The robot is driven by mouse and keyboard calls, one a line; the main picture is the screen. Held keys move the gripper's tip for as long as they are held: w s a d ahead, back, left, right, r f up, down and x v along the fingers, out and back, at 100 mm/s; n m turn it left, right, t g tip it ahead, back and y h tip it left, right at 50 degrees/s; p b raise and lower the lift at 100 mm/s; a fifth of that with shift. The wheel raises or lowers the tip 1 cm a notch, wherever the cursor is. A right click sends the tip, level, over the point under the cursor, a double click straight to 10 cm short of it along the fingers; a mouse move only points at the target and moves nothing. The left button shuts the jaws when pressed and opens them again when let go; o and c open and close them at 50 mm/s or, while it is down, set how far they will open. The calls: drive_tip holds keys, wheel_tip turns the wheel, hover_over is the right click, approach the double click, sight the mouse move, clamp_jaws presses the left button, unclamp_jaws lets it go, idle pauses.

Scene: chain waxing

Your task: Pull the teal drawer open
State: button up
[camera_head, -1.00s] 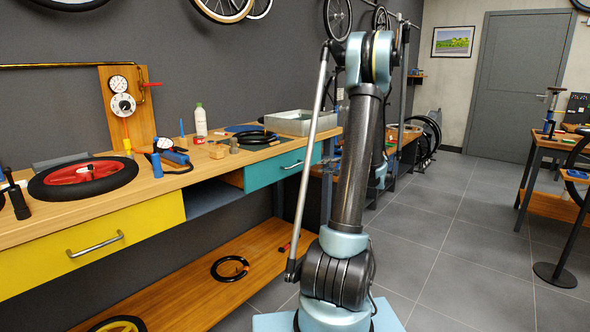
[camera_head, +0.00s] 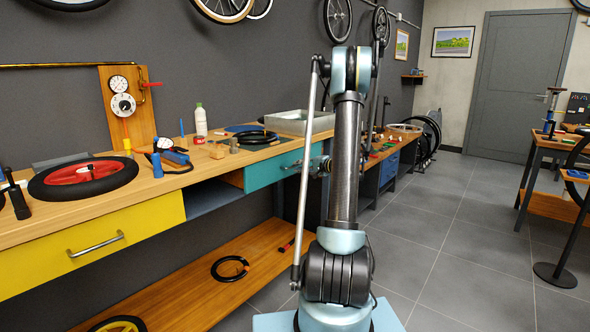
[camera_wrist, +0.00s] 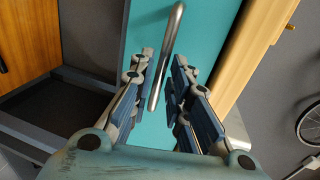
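The teal drawer (camera_head: 262,172) is in the workbench, right of the open compartment, and its front looks flush with the bench. In the wrist view the teal front (camera_wrist: 208,40) fills the middle. Its metal bar handle (camera_wrist: 168,55) runs lengthwise between my fingers. My gripper (camera_wrist: 165,75) is open, with one finger on each side of the handle and visible gaps to it. Whether a pad touches the handle I cannot tell. In the head view my gripper (camera_head: 318,166) is at the right end of the drawer, partly hidden by my arm.
The yellow drawer (camera_head: 95,242) with its own handle is at the left and looks shut. The worktop (camera_head: 150,190) above holds a wheel, tools and a metal tray (camera_head: 300,122). A lower wooden shelf (camera_head: 200,290) lies below.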

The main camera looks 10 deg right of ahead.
drive_tip(key=shift+x, duration=1.6)
clamp_jaws()
